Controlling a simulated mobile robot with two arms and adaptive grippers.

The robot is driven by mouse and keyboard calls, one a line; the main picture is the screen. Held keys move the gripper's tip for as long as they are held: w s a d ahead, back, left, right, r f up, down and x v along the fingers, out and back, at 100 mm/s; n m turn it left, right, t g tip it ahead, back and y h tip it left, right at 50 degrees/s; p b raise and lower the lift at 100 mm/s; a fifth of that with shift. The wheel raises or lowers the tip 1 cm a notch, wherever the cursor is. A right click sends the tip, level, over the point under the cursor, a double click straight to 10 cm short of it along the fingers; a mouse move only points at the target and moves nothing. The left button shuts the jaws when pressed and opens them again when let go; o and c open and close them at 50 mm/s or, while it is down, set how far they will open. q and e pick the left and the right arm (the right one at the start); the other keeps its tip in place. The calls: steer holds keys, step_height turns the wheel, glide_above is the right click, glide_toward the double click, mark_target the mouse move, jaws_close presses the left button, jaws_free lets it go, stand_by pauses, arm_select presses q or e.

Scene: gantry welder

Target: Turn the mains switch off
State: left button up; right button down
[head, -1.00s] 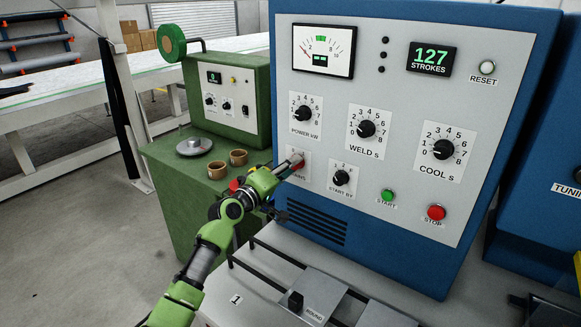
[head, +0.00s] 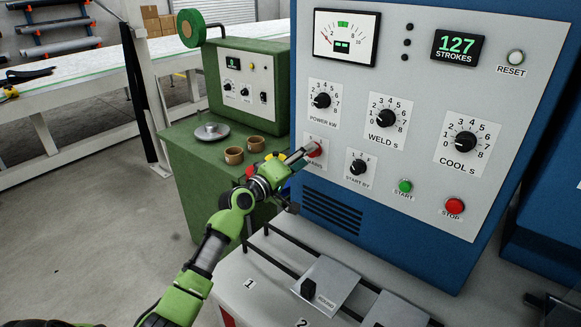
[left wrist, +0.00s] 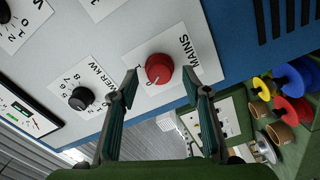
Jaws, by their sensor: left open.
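The mains switch (head: 314,149) is a red rotary knob on a white label plate, low on the left side of the blue welder's grey panel. In the left wrist view the red knob (left wrist: 159,68) shows whole beside the word MAINS, with a pale pointer mark on its lower left. My left gripper (head: 303,154) is at the knob in the head view, partly covering its plate. In the left wrist view the left gripper's two fingers (left wrist: 165,88) are open, one on each side of the knob. I cannot tell whether they touch it. My right gripper is not in view.
The panel also has a POWER knob (head: 321,101), a START BY knob (head: 357,167), a green START button (head: 405,186) and a red STOP button (head: 454,206). A green cabinet (head: 190,165) with brown cups stands left of the welder. Rails lie below the panel.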

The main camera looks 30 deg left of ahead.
arm_select(q)
steer(key=s+a, duration=0.1)
steer(key=s, duration=0.9)
steer(key=shift+a, duration=0.25)
